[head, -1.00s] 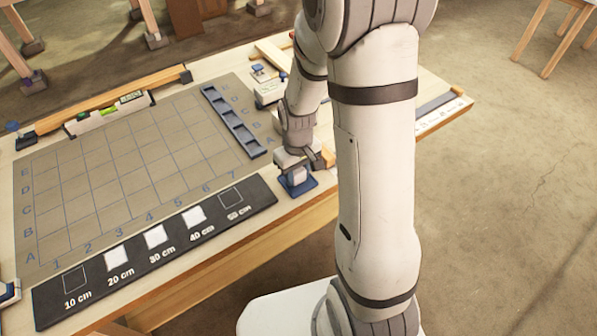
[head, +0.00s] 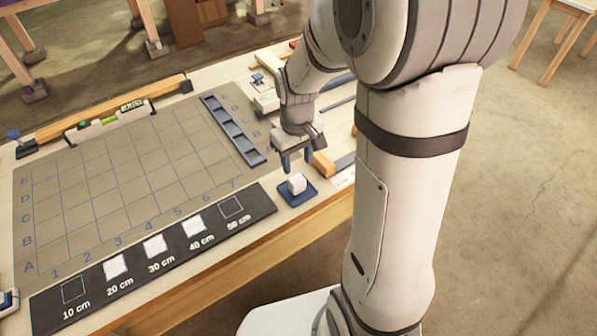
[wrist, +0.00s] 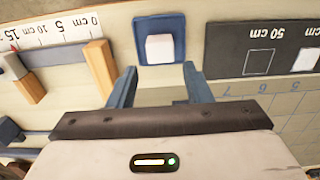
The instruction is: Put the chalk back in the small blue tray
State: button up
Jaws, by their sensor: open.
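The chalk, a small white block (head: 297,183), sits in the small blue tray (head: 309,196) near the table's front edge, right of the black strip. In the wrist view the chalk (wrist: 160,47) rests inside the blue tray (wrist: 142,24), with tray floor showing around it. My gripper (head: 295,167) is above and behind the tray. In the wrist view its two blue-grey fingers (wrist: 154,82) are apart, with nothing between them, and the chalk lies beyond their tips, clear of them.
A black strip with white squares (head: 155,248) lies left of the tray, beside the gridded mat (head: 110,185). A long blue compartment tray (head: 232,130) lies on the mat's right side. A wooden block (wrist: 99,66) and a ruler (wrist: 55,30) lie near the small tray.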

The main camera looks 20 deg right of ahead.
jog(key=s+r+m+t, duration=0.3)
jog(key=s+r, duration=0.8)
jog(key=s, duration=0.3)
jog(key=shift+d+r+m, duration=0.2)
jog(key=shift+d+m, duration=0.05)
jog(key=shift+m, duration=0.05)
dwell(0.6)
